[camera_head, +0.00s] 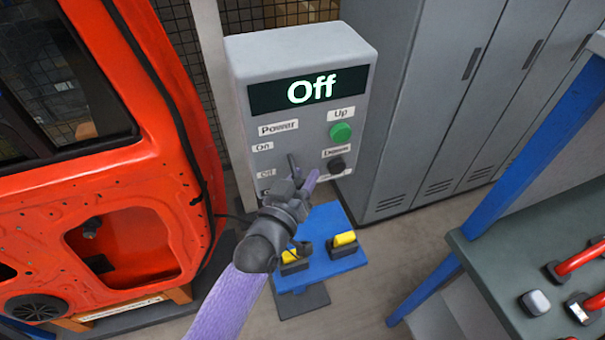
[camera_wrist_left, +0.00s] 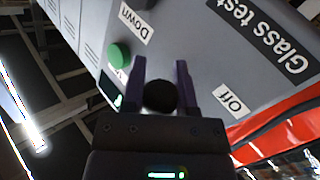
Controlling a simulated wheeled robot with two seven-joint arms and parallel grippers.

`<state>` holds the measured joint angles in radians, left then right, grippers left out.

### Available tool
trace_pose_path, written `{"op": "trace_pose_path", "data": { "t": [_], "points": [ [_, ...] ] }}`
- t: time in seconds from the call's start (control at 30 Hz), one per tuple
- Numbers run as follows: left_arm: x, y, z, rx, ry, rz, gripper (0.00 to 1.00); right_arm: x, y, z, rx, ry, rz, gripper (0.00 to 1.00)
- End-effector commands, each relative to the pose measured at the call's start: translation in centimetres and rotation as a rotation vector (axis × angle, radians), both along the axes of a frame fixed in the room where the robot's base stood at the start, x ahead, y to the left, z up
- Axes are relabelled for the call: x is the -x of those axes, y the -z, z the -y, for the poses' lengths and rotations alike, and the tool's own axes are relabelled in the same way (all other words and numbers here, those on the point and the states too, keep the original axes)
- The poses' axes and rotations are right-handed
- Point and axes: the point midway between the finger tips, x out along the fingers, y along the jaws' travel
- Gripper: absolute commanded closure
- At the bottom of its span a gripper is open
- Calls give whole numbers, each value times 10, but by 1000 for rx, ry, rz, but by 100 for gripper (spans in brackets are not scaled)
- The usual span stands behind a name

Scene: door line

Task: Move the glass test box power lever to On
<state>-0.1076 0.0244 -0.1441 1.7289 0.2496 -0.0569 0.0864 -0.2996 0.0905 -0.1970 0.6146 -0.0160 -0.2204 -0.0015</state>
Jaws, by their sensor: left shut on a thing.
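The grey glass test box (camera_head: 240,75) stands upright in front of me, and its display (camera_head: 310,90) reads "Off". The power lever's round black knob (camera_wrist_left: 160,96) sits between the purple fingers of my left gripper (camera_wrist_left: 161,66) in the left wrist view. In the head view my left gripper (camera_head: 303,178) is at the lower left of the box face, by the Off label, and is shut on the lever. The gripper mostly hides the lever there. The On label (camera_head: 262,147) is above the gripper. My right gripper is not in view.
A green Up button (camera_head: 341,132) and a black Down button (camera_head: 336,165) are right beside the gripper. A red car door (camera_head: 180,120) stands at left. A blue stand (camera_head: 330,215) with yellow-black parts is below. Grey lockers (camera_head: 440,110) and a workbench (camera_head: 490,270) are at right.

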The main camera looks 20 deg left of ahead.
Motion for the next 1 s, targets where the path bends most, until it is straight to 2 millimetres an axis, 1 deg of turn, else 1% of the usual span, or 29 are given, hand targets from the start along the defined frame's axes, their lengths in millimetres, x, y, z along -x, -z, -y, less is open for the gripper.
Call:
{"op": "trace_pose_path", "data": {
  "t": [0.03,0.17,0.3,0.5,0.7,0.8,1.0],
  "points": [
    [1,-6,0,9,0,-18,100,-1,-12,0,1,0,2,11],
    [2,-14,1,54,0,-84,100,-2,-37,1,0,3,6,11],
    [4,-22,2,119,0,-181,100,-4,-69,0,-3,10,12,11],
    [5,-30,3,221,0,-332,100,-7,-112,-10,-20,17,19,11],
    [5,-36,3,315,0,-468,100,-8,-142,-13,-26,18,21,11],
    [5,-38,3,356,0,-529,100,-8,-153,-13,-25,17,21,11],
    [3,-41,2,421,-1,-621,100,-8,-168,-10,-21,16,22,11]
  ]
}}
